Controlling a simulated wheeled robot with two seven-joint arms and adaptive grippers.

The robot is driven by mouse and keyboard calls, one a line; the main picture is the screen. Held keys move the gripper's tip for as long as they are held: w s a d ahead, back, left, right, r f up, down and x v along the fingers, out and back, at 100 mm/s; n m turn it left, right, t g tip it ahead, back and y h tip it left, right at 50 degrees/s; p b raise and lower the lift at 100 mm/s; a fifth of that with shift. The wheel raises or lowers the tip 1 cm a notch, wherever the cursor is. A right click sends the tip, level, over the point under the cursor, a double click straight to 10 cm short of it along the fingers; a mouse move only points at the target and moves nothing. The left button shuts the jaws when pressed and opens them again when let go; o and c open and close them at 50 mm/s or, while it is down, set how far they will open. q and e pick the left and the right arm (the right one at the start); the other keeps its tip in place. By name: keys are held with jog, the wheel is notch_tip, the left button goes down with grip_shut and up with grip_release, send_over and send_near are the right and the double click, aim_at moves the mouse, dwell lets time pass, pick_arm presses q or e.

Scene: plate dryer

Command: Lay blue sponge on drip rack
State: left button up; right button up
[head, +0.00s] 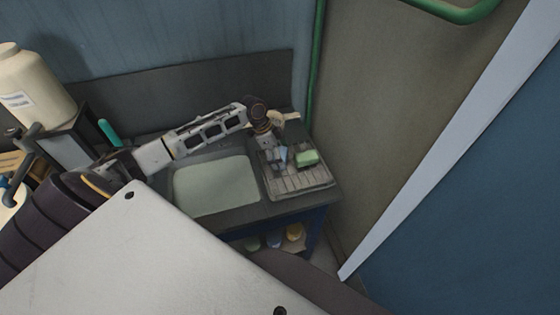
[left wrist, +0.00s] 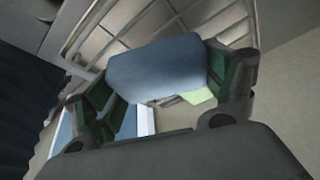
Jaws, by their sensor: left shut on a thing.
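The blue sponge (left wrist: 158,68) is a rounded block held between the two green-padded fingers of my left gripper (left wrist: 163,88). In the head view my left gripper (head: 279,152) is over the left part of the drip rack (head: 300,184), with the small blue sponge (head: 283,156) showing at its fingertips. The ribbed rack also shows beyond the sponge in the left wrist view (left wrist: 150,21). I cannot tell whether the sponge touches the rack. My right gripper is out of view.
A green sponge (head: 307,158) lies on the rack, just right of my left gripper. A pale sink basin (head: 215,186) is left of the rack. A wall and a green pipe (head: 316,75) stand close behind and to the right. A large beige container (head: 35,88) stands at far left.

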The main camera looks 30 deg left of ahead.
pick_arm(q)
jog(key=shift+f, duration=0.1)
jog(key=shift+f+p, duration=0.3)
jog(key=shift+f, duration=1.5)
jog(key=shift+f, duration=0.1)
jog(key=o, duration=0.7)
